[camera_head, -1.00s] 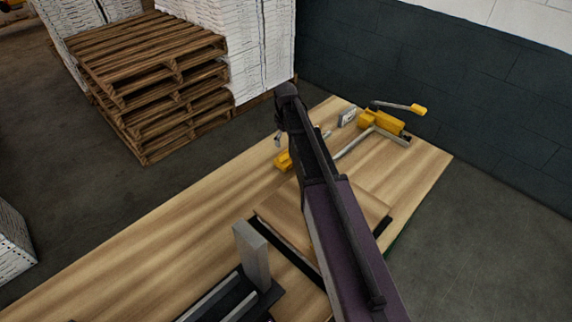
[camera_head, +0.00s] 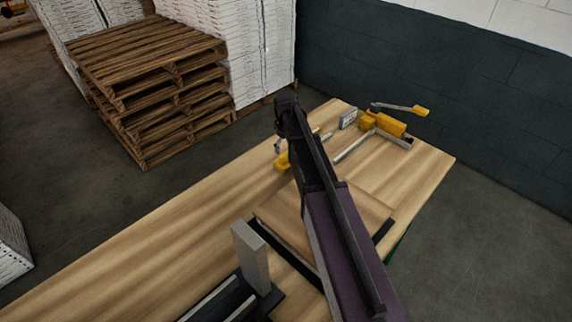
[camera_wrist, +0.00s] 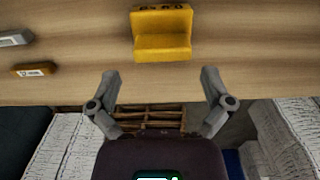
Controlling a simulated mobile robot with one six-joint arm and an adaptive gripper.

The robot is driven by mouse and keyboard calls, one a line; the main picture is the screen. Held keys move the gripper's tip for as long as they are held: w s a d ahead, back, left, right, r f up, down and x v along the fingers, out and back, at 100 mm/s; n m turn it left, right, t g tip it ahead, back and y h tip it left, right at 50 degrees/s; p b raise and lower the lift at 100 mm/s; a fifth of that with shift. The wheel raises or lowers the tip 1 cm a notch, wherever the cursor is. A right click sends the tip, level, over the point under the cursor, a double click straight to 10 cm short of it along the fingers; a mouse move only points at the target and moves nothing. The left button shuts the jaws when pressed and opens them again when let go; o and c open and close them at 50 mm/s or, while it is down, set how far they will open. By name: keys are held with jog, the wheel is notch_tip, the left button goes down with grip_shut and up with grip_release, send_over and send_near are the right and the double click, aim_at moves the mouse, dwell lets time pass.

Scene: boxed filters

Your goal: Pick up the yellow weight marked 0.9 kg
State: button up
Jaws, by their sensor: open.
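A yellow L-shaped weight (camera_wrist: 162,42) lies on the wooden tabletop at the top middle of the wrist view. Dark marks show along its far edge, but I cannot read them. In the head view a yellow piece (camera_head: 283,161) shows just left of my arm, partly hidden by it; it appears to be the same weight. My gripper (camera_wrist: 160,80) is open and empty. Its two grey fingers point towards the weight, one to each side of its width, with a gap between fingertips and weight.
A small orange-yellow block with a white label (camera_wrist: 35,70) and a grey piece (camera_wrist: 14,38) lie left of the weight. A yellow toggle clamp (camera_head: 387,124) stands at the table's far right end. A grey upright block (camera_head: 250,252) stands at the near side. Wooden pallets (camera_head: 150,90) are beyond the table.

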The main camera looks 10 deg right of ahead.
aim_at(285, 153)
jog(key=shift+a+f+b, duration=0.1)
jog(key=shift+f+b, duration=1.6)
jog(key=shift+f, duration=0.25)
jog(key=c, duration=1.1)
jog(key=shift+o, duration=0.2)
jog(key=shift+r, duration=0.15)
notch_tip(285, 153, up, 10)
jog(key=p, duration=1)
